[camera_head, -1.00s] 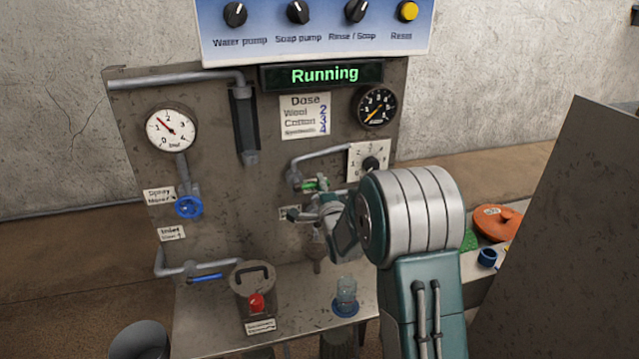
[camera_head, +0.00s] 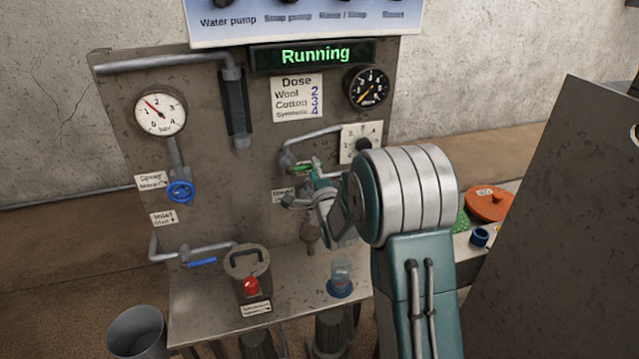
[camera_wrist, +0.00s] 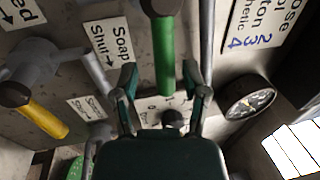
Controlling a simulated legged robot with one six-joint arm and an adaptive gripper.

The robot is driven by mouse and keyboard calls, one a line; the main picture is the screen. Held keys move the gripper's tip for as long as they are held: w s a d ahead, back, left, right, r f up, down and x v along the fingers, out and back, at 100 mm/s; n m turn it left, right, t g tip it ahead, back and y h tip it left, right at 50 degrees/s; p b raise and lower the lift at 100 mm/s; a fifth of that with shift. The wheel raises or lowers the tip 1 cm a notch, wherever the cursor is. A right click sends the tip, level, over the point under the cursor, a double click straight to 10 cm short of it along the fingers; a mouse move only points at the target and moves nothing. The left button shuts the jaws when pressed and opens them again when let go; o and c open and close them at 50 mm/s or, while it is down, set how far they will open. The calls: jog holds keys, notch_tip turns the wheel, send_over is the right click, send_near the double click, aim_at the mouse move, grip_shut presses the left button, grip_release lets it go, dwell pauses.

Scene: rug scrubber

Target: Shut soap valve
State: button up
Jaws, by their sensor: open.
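The soap valve has a green lever (camera_wrist: 166,60), seen in the wrist view beside a label (camera_wrist: 108,42) reading "Soap" and "Shut" with an arrow. In the head view the green lever (camera_head: 302,168) shows small on the panel, below a grey pipe. My gripper (camera_wrist: 160,72) is open, with one finger on each side of the green lever in the wrist view. Gaps show between the lever and both fingers. In the head view my gripper (camera_head: 317,182) is at the lever, partly hidden by my own arm.
A yellow-handled valve (camera_wrist: 42,116) is left of my gripper in the wrist view. A dial knob (camera_wrist: 173,118) and black gauge (camera_wrist: 250,104) are close by. Below the panel, a shelf holds a lidded pot (camera_head: 246,270) and glass jar (camera_head: 341,275). The display (camera_head: 315,55) reads "Running".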

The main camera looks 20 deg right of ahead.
jog(key=s+f, duration=0.2)
jog(key=s, duration=0.9)
jog(key=shift+f, duration=0.2)
